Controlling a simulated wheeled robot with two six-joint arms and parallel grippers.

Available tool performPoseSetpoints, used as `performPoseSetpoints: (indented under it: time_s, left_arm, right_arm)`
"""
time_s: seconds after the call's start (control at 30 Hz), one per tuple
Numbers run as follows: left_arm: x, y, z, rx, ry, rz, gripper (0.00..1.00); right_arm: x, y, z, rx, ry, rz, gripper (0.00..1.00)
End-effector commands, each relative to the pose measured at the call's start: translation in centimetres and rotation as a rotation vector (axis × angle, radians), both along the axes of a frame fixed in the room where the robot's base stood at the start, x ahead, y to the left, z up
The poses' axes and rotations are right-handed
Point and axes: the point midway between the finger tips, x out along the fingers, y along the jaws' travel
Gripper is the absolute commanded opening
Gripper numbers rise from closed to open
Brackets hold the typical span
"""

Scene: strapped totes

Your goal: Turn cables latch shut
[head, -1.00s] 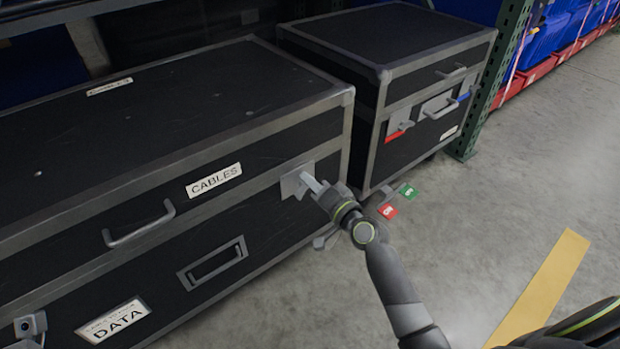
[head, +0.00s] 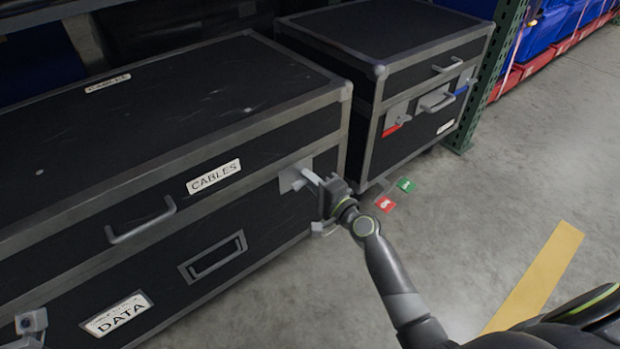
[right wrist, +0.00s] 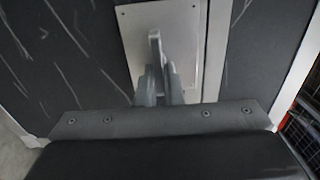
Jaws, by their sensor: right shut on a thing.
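The black case with the CABLES label (head: 214,177) stands at the left in the head view. Its right-hand latch is a grey plate (head: 290,181) with a light lever (head: 311,177) that sticks out from the case front. My right gripper (head: 322,184) is at this latch and shut on the lever. In the right wrist view the fingers (right wrist: 165,90) close around the lever (right wrist: 155,48) in front of the latch plate (right wrist: 185,25). The fingers hide part of the lever. Another latch (head: 31,322) shows at the lower left of the case. My left gripper is not in view.
A second black case (head: 390,40) stands close behind on the right, with a red-handled latch (head: 396,125) and a blue-handled one (head: 462,88). Red (head: 385,204) and green (head: 406,185) tags lie on the floor. The concrete floor at right is clear around a yellow stripe (head: 535,280).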

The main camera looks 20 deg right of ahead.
Motion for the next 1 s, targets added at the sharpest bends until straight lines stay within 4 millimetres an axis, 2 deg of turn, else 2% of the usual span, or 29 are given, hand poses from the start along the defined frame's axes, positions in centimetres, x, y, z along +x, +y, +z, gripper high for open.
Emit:
performPoseSetpoints:
  time_s: [0.33, 0.4, 0.53, 0.83, 1.0]
  left_arm:
    - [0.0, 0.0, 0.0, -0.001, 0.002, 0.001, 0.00]
    - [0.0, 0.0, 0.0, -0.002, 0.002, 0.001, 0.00]
    - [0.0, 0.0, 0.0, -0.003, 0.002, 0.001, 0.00]
    - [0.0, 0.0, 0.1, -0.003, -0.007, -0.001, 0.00]
    - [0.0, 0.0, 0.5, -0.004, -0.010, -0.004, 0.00]
  right_arm:
    - [0.0, 0.0, -0.1, 0.006, 0.003, -0.001, 0.00]
    - [0.0, 0.0, -0.1, 0.006, 0.003, -0.001, 0.14]
    - [0.0, 0.0, -0.1, 0.005, 0.003, -0.001, 0.29]
    - [-0.2, -0.1, 0.0, 0.005, 0.002, -0.001, 0.29]
    - [-1.7, -0.7, -0.1, 0.003, 0.003, -0.002, 0.29]
